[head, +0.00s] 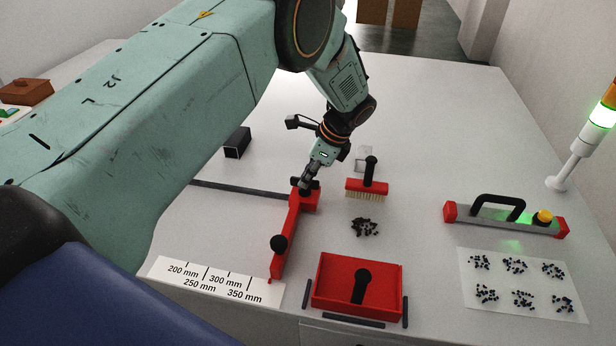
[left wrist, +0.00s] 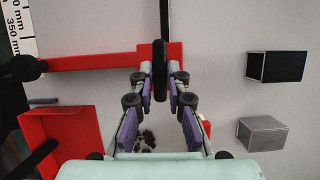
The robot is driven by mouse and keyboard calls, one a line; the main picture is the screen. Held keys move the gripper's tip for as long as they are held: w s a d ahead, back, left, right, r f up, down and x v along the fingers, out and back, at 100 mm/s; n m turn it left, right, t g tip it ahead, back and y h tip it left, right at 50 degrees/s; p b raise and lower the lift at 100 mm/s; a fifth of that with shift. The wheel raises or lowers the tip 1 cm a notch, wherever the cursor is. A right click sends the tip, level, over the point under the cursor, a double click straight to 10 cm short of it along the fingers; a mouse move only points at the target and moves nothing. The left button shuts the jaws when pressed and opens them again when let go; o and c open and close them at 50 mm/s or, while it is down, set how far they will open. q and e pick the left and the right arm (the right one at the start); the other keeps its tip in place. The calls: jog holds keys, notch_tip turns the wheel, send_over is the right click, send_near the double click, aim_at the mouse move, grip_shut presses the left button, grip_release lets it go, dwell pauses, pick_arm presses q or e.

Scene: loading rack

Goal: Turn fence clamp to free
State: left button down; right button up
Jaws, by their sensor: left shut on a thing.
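The fence clamp (left wrist: 160,52) shows in the left wrist view as a narrow black upright piece on the red head. My left gripper (head: 308,184) reaches down over that head, and its two fingers (left wrist: 160,88) are shut on the clamp from both sides. In the head view the gripper partly hides the clamp. My right gripper is not in view.
A red pan (head: 330,302), a red brush (head: 367,188) and dark bits (head: 364,227) are right of the fence. A scale (head: 215,284) lies at front left, a black box (head: 237,142) behind. A handled bar (head: 480,214) and a white sheet (head: 500,280) are at right.

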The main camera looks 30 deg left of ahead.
pick_arm(q)
jog(key=shift+f+n, duration=0.1)
jog(key=shift+n, duration=0.2)
jog(key=c, duration=1.3)
grip_release()
jog(key=v, duration=1.2)
jog(key=shift+w, duration=0.15)
